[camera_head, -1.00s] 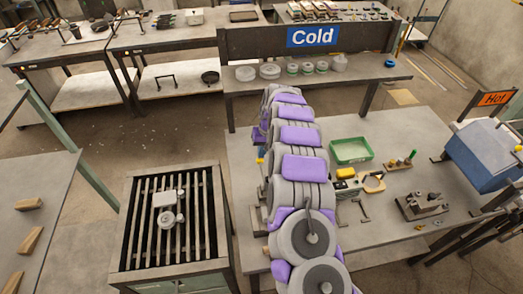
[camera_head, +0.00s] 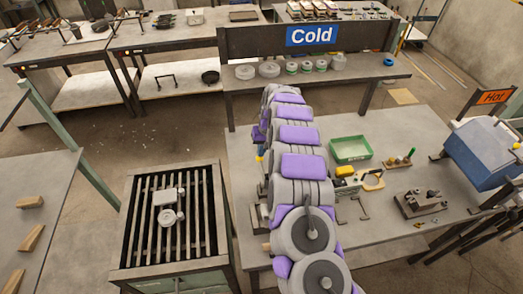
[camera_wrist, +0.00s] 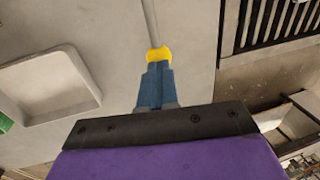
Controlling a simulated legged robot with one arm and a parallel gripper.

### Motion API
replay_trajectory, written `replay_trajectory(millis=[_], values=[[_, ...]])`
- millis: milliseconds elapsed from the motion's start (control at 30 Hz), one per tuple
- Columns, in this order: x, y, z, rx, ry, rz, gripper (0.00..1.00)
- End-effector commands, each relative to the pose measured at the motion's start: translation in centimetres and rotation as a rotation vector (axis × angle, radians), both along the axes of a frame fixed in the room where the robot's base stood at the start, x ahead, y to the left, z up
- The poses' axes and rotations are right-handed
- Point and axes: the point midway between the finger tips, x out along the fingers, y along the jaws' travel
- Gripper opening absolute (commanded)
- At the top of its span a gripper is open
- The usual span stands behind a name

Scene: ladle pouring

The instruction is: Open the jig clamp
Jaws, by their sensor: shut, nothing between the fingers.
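In the wrist view, the blue fingers of my gripper (camera_wrist: 155,88) are shut, with nothing between them. Their tips are right at a yellow knob (camera_wrist: 159,54) on the end of a thin grey rod (camera_wrist: 150,20), which looks like the lever of the jig clamp. I cannot tell whether they touch it. In the head view, the yellow knob (camera_head: 260,159) shows just left of my arm, below my gripper (camera_head: 260,146). A grey metal piece (camera_head: 257,216) stands left of my arm at the bench edge, possibly the clamp's base. My arm hides most of that area.
A green tray (camera_head: 334,155), a yellow-topped box (camera_head: 346,171) and a metal block (camera_head: 408,204) lie on the bench right of my arm. A slatted grate (camera_head: 143,228) stands to the left. A pale square tray (camera_wrist: 12,92) lies left of my fingers in the wrist view.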

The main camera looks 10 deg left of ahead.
Motion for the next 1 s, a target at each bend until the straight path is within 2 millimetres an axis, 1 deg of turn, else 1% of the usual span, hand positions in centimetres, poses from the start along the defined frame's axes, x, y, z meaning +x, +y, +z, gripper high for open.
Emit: replay_trajectory(millis=[33,167,267,300,600,800,1000], values=[[-0.5,-0.3,-0.5,-0.008,0.017,0.001,0.00],[-0.4,-0.6,1.3,-0.007,0.013,0.001,0.00],[-0.4,-0.9,3.6,-0.002,0.003,0.000,0.00],[-0.3,-1.1,4.7,0.000,-0.004,-0.002,0.00],[0.8,-2.1,10.9,0.003,-0.010,-0.003,0.00],[1.0,-2.2,13.3,0.001,-0.008,0.000,0.00],[1.1,-2.2,14.0,0.001,-0.007,0.000,0.00]])
